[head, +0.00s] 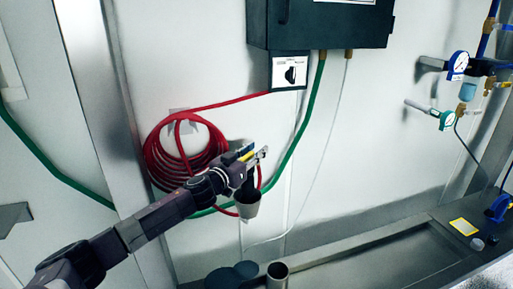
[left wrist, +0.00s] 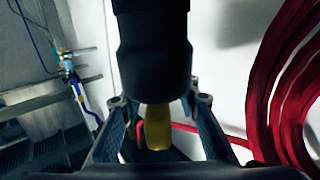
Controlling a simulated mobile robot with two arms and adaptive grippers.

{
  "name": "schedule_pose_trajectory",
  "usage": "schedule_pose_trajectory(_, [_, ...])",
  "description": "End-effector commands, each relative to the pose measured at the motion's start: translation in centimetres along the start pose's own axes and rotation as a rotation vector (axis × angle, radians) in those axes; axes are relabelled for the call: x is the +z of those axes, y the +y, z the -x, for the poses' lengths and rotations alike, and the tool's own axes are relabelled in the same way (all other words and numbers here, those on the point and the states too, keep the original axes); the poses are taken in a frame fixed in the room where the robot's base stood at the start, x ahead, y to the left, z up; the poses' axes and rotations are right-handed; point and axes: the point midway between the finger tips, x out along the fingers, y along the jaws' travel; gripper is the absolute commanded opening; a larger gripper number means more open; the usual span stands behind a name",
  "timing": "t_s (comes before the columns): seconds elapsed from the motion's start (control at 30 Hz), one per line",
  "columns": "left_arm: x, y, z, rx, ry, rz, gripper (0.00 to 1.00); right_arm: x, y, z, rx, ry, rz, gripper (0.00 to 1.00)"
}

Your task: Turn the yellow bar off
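The yellow bar (left wrist: 158,127) shows in the left wrist view just below a dark cylindrical body (left wrist: 152,50), between my left gripper's fingers. In the head view a bit of yellow (head: 247,156) shows at the gripper, mostly hidden by it. My left gripper (head: 258,158) is in front of the wall, right of the red hose coil. In the left wrist view its two fingers (left wrist: 160,110) are spread, one on each side of the bar, with gaps visible. I cannot tell whether either finger touches it. My right gripper is not in view.
A red hose coil (head: 180,152) hangs on the wall. A grey cup-shaped piece (head: 248,204) is under the gripper. A dark box (head: 320,22) with a knob switch (head: 290,72) is above. A green hose (head: 304,120) runs close by. Gauges (head: 458,64) are far right, above a metal counter (head: 365,240).

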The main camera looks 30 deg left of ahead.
Motion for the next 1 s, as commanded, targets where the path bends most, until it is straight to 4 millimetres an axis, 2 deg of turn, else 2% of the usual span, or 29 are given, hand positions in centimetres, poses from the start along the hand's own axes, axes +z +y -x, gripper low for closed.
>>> schedule_pose_trajectory(0.37, [0.04, 0.06, -0.49, 0.001, 0.000, -0.001, 0.30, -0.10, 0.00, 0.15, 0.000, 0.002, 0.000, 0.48])
schedule_pose_trajectory(0.67, [0.02, 0.06, -0.48, 0.001, 0.000, -0.001, 0.00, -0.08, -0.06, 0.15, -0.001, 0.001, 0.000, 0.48])
schedule_pose_trajectory(1.0, [0.02, 0.06, -0.47, 0.001, 0.000, -0.001, 0.00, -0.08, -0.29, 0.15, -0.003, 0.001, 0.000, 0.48])
